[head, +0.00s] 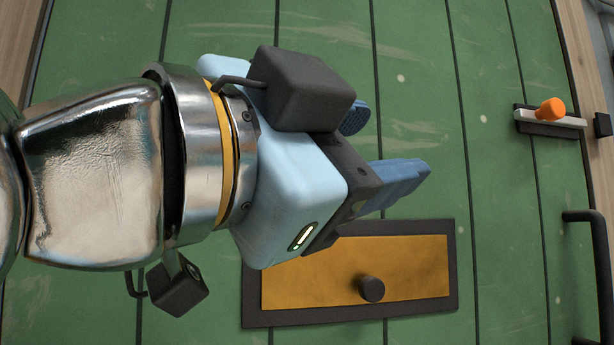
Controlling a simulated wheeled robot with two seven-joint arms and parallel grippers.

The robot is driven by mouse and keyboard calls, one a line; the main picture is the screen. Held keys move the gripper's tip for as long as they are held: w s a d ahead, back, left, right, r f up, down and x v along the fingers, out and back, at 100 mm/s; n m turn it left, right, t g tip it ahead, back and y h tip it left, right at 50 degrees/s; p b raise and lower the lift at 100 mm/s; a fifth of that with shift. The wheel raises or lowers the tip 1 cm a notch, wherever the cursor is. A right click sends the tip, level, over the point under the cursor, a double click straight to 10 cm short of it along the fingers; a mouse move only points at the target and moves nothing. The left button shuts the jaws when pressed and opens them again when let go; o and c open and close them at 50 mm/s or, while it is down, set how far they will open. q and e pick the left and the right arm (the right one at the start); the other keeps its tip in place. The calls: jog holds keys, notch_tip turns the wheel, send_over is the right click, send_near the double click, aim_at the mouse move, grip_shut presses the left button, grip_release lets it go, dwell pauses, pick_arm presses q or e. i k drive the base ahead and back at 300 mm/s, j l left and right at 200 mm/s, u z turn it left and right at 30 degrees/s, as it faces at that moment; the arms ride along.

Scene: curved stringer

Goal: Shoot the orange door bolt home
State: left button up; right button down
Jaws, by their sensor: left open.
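The door bolt is at the upper right of the head view. It has an orange knob (550,109) on a pale metal bar (565,121) over a dark backing plate on the green door (430,60). A dark keeper block (602,125) is on the frame to the right, with a small gap between it and the bar's end. My left gripper (391,145) has blue fingers, is open and looks empty. It is left of the bolt and well apart from it. Its body hides part of the door.
A dark-framed ochre panel (420,265) with a black round knob (371,289) is on the door below my left gripper. A dark bar handle (603,270) stands out at the lower right. The door face between my gripper and the bolt is clear.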

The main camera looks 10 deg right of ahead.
aim_at(551, 111)
jog(key=k+l, duration=0.3)
jog(key=k, duration=0.15)
jog(key=k+l, duration=0.35)
jog(key=k, duration=0.1)
